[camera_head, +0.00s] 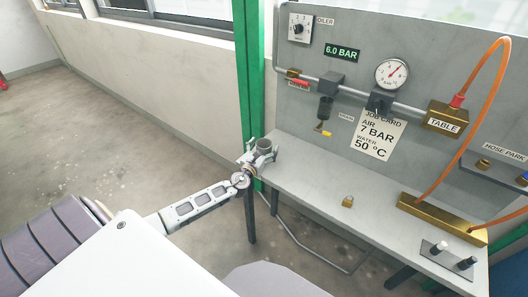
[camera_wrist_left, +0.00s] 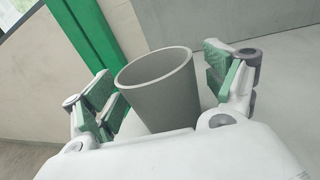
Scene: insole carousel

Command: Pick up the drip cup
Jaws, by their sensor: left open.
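The drip cup (camera_head: 264,145) is a grey-green open-topped cup near the left end of the grey bench. In the left wrist view the cup (camera_wrist_left: 165,95) stands between the open fingers of my left gripper (camera_wrist_left: 160,92). Gaps show between the cup and the finger pads on both sides. The cup's lower part is hidden by the gripper body. In the head view my left gripper (camera_head: 260,154) is at the cup, its fingers on either side. My right gripper is not in view.
The grey bench (camera_head: 310,170) has free room in its middle. A brass padlock (camera_head: 347,201) lies on it. A brass block (camera_head: 440,217) with orange hoses and a plate with two knobs (camera_head: 448,256) are at the right. A green post (camera_head: 249,80) stands behind the cup. A panel carries a gauge (camera_head: 392,74).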

